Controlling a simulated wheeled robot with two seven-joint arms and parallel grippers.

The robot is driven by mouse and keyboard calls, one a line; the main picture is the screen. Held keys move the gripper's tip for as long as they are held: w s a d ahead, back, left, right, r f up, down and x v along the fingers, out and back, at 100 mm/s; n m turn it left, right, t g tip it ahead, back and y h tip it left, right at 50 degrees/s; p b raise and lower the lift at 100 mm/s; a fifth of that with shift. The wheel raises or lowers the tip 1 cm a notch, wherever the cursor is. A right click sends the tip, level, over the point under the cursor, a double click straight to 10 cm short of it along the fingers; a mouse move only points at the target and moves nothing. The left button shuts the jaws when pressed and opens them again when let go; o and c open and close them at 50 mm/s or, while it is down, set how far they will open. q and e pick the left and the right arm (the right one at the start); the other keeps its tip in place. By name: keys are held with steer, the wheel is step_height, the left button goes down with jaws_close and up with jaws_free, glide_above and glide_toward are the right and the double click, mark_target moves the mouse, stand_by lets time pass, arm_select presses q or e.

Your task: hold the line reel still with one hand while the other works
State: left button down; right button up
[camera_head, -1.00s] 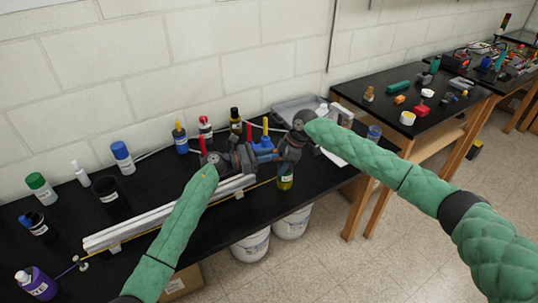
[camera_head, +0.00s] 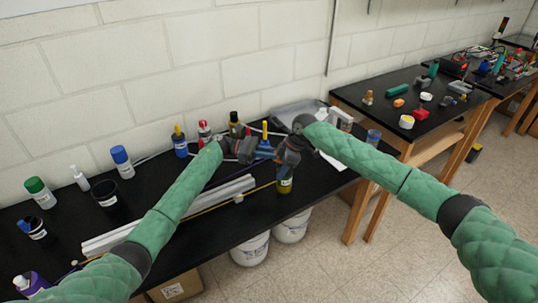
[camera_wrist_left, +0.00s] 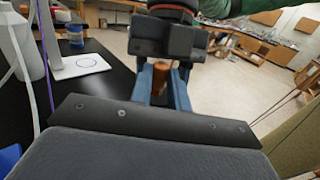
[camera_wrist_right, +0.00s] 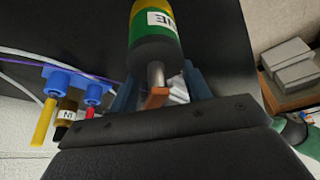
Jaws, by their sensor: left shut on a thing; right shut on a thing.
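A yellow and dark-green cylinder with a white label, which looks like the line reel (camera_wrist_right: 154,30), shows in the right wrist view; it also shows below my right gripper in the head view (camera_head: 285,185). A metal shaft (camera_wrist_right: 156,73) and an orange piece (camera_wrist_right: 156,97) lie between my right gripper's blue fingers (camera_wrist_right: 160,90), which are shut on it. In the left wrist view, an orange-brown handle (camera_wrist_left: 160,77) sits between my left gripper's blue fingers (camera_wrist_left: 165,85), shut on it. My left gripper (camera_head: 264,153) points at my right gripper (camera_head: 286,162). The hands partly hide the reel's top.
The black table (camera_head: 60,222) holds an aluminium extrusion (camera_head: 165,213) and several bottles, with a black cup (camera_head: 105,193) at the left. A grey tray (camera_head: 290,112) stands behind the grippers. White buckets (camera_head: 250,250) stand below the front edge.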

arm_select(q)
steer(key=shift+w, duration=0.1)
stand_by(0.4)
steer(key=c, duration=1.3)
jaws_free()
steer(key=shift+f, duration=0.1)
steer(key=s+a+n+t, duration=0.2)
steer(key=a+t, duration=0.1)
steer(key=s+a+n+t, duration=0.2)
steer(key=s+a+t, duration=0.1)
steer(key=a, duration=0.1)
steer(key=s+a+n+t+y, duration=0.1)
steer(key=s+a+t, duration=0.1)
steer(key=a+t, duration=0.1)
steer(key=shift+s+a+n, duration=0.25)
steer(key=shift+a+n, duration=0.15)
steer(key=shift+a, duration=0.35)
